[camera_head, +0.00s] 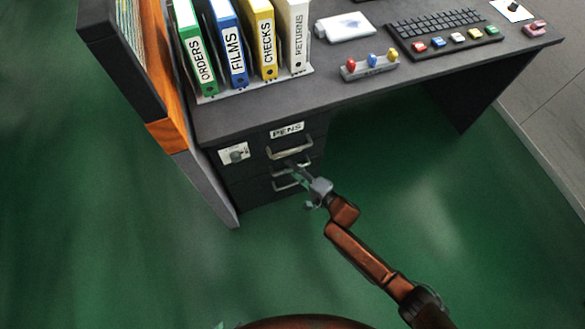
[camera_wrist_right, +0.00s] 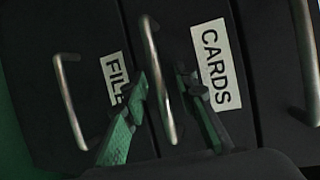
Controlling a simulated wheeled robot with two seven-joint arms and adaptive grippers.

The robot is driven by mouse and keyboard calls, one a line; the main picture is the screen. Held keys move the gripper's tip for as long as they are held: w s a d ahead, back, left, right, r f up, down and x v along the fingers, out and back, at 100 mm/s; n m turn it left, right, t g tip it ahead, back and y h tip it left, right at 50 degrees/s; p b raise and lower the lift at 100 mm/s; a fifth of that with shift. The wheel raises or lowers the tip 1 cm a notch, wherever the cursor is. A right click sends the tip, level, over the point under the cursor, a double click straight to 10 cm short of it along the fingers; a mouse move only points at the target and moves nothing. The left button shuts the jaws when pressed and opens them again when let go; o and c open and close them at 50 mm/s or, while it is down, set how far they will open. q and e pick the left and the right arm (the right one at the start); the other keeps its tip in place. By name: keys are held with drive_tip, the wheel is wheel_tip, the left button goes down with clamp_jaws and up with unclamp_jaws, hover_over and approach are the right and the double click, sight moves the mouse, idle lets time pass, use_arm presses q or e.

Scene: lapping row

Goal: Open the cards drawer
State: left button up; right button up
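The cards drawer (camera_wrist_right: 188,130) is the middle one of the dark drawers in the right wrist view, with a white CARDS label (camera_wrist_right: 216,64). It looks shut. Its metal bar handle (camera_wrist_right: 154,60) runs between the two fingers of my right gripper (camera_wrist_right: 165,100). The fingers stand apart, one on each side of the bar, and I cannot see clear contact. In the head view my right gripper (camera_head: 299,172) is at the drawer front, partly covering the handles. Only a small sliver at the bottom edge may be my left gripper (camera_head: 218,325).
The PENS drawer handle (camera_head: 290,149) is just above, and the FILES drawer handle (camera_wrist_right: 69,100) is below. Binders (camera_head: 235,50), a keyboard (camera_head: 440,32) and a button box (camera_head: 370,67) stand on the desk (camera_head: 330,90). Floor in front is clear.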

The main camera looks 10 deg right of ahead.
clamp_jaws()
idle(0.6)
